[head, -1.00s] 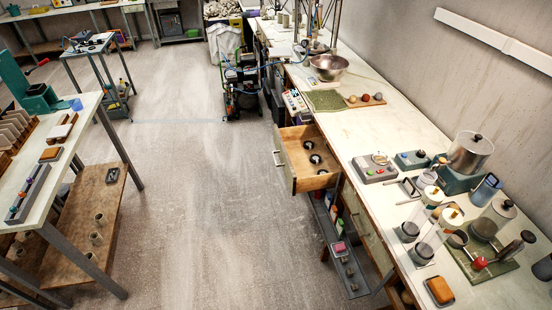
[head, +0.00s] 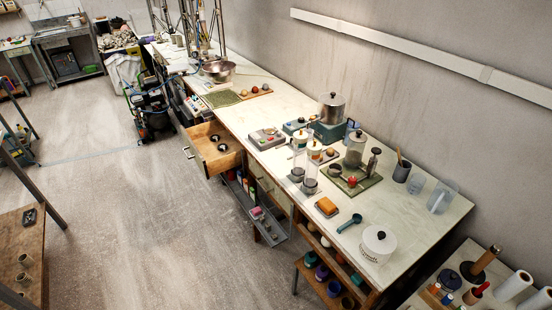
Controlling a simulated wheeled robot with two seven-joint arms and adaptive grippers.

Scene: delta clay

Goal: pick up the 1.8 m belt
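I cannot make out with certainty which thing is the 1.8 m belt. Small dark round items (head: 222,147) lie in the open wooden drawer (head: 201,161) under the long bench, and they are too small to identify or to read any label. Part of the drawer's inside is hidden behind its front. Neither of my grippers is in view.
A low grey tray (head: 262,222) sticks out below the drawer. A wooden shelf (head: 20,240) stands at left. The floor between is clear.

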